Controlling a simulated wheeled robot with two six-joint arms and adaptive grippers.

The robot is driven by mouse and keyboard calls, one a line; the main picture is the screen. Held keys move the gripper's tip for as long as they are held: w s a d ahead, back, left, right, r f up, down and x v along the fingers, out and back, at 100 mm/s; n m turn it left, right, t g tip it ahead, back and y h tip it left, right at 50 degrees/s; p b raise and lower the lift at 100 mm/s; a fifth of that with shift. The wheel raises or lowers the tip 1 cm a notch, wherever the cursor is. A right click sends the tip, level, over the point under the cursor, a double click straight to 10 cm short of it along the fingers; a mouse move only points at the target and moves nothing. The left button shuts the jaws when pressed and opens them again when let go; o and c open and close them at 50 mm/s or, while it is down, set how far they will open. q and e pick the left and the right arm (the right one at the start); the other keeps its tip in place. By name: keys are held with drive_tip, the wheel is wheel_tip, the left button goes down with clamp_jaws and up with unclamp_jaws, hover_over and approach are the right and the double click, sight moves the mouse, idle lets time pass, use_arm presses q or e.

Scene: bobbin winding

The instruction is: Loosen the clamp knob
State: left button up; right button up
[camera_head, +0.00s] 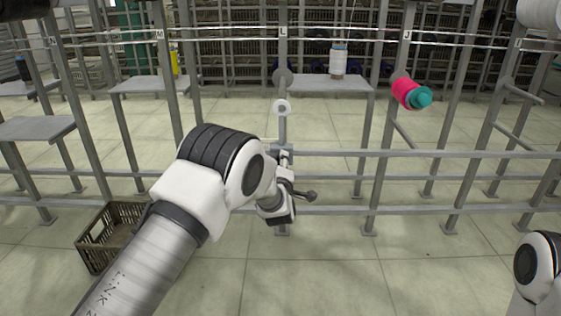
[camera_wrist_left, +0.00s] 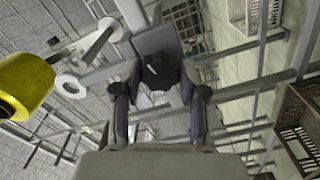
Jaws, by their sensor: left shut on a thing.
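In the left wrist view the dark clamp knob (camera_wrist_left: 160,70), with a small pale mark on it, sits between the two fingers of my left gripper (camera_wrist_left: 160,92). The gripper is shut on the knob, one finger at each side. Behind the knob is a flat grey plate (camera_wrist_left: 152,38) on the frame. In the head view my left gripper (camera_head: 284,170) is at the middle post of the rack, mostly hidden behind its own wrist, and the knob cannot be made out there. My right gripper is out of view; only part of my right arm shows at the lower right.
A pink and teal spool (camera_head: 411,94) hangs at the right. A crate (camera_head: 108,232) stands on the floor at left. Rails cross the rack.

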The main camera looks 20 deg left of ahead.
use_arm(q)
drive_tip(key=shift+f+n+p, duration=0.2)
drive_tip(key=shift+n+p, duration=0.75)
drive_tip(key=shift+n, duration=6.65)
drive_tip(key=o, duration=1.2)
drive_tip(key=shift+c, duration=0.2)
